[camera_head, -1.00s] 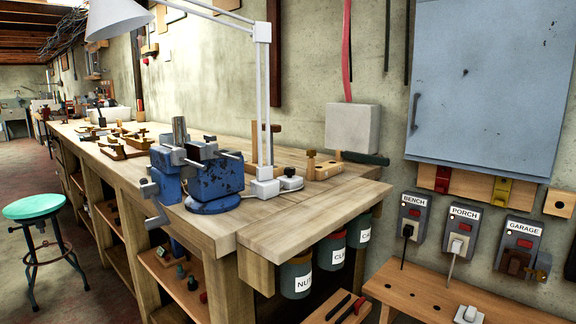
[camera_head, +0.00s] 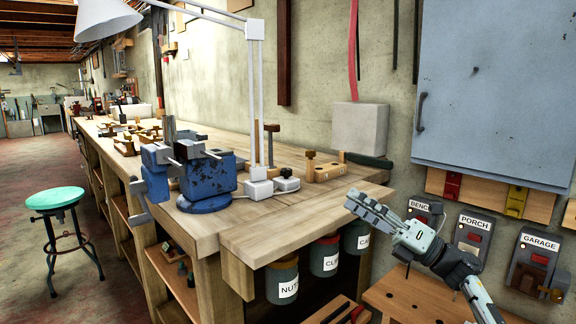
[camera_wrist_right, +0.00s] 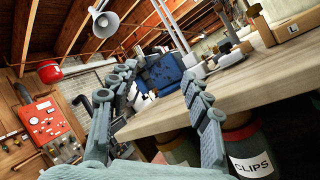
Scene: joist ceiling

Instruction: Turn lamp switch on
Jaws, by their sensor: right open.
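The white desk lamp stands on the workbench, with its shade (camera_head: 108,20) at upper left and its square base (camera_head: 259,190) near the bench's right end. A small white switch box (camera_head: 286,183) with a dark knob sits right beside the base. My right gripper (camera_head: 362,205) is open and empty, pointing left off the bench's right end, apart from the switch box. In the right wrist view its spread fingers (camera_wrist_right: 160,78) frame the bench edge, with the lamp shade (camera_wrist_right: 104,20) above. My left gripper is not in view.
A blue vise (camera_head: 208,180) stands left of the lamp base. Labelled jars (camera_head: 324,256) hang under the bench. Wall boxes marked PORCH (camera_head: 474,238) and GARAGE (camera_head: 537,262) are at right; my arm partly covers BENCH.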

